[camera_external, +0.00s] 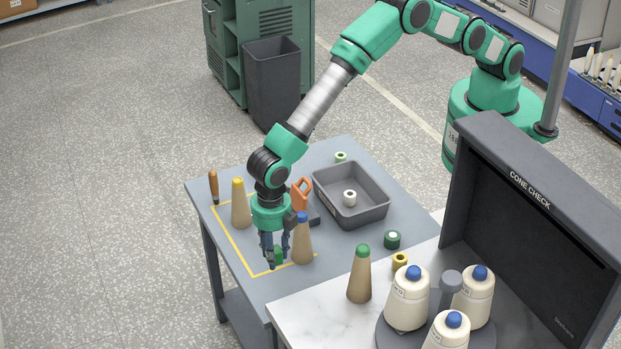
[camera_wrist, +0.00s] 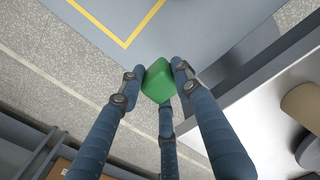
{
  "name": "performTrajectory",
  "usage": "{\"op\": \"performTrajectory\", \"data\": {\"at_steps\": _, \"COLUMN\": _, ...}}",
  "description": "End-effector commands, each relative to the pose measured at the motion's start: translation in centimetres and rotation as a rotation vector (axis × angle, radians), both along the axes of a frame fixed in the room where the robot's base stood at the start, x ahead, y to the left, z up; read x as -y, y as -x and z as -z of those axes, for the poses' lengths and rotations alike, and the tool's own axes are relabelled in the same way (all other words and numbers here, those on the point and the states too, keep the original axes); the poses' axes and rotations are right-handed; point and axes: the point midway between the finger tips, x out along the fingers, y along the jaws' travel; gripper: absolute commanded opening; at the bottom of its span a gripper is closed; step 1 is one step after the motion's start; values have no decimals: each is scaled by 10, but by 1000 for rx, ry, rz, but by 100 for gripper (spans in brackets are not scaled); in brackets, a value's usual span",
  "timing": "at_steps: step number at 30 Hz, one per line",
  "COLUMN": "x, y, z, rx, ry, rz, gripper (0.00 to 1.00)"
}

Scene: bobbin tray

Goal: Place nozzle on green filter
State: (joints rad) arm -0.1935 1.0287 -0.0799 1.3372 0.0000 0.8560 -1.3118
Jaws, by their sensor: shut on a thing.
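My gripper (camera_external: 273,258) points down over the near part of the grey table, and its fingers are closed around a green block (camera_wrist: 158,80) with rounded edges. The block shows in the outside view (camera_external: 279,257) only as a small green patch between the fingers. I cannot tell whether it touches the table. A short green spool-like piece with a pale top (camera_external: 392,239) stands to the right of the dark tray. Nothing in view is clearly a nozzle or a green filter.
A yellow outline (camera_external: 231,246) marks the table. Cones with yellow (camera_external: 240,207) and blue (camera_external: 302,241) tips stand close to my gripper. A grey tray (camera_external: 371,213) holds a white bobbin. A green-tipped cone (camera_external: 360,277) stands on the marble top near several thread cones.

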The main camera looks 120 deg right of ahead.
Motion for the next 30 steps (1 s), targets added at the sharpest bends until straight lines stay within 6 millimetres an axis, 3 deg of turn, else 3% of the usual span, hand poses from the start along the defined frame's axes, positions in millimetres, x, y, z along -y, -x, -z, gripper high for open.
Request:
{"op": "performTrajectory", "data": {"at_steps": 5, "x": 36, "y": 6, "z": -2, "rx": 1, "ry": 0, "rz": 2, "gripper": 5}}
{"op": "performTrajectory", "data": {"at_steps": 14, "x": 137, "y": 40, "z": -5, "rx": -1, "ry": 0, "rz": -2, "gripper": 5}}
{"op": "performTrajectory", "data": {"at_steps": 21, "x": 220, "y": 84, "z": -6, "rx": -1, "ry": 0, "rz": -7, "gripper": 5}}
{"op": "performTrajectory", "data": {"at_steps": 30, "x": 305, "y": 149, "z": -6, "rx": -1, "ry": 0, "rz": -13, "gripper": 5}}
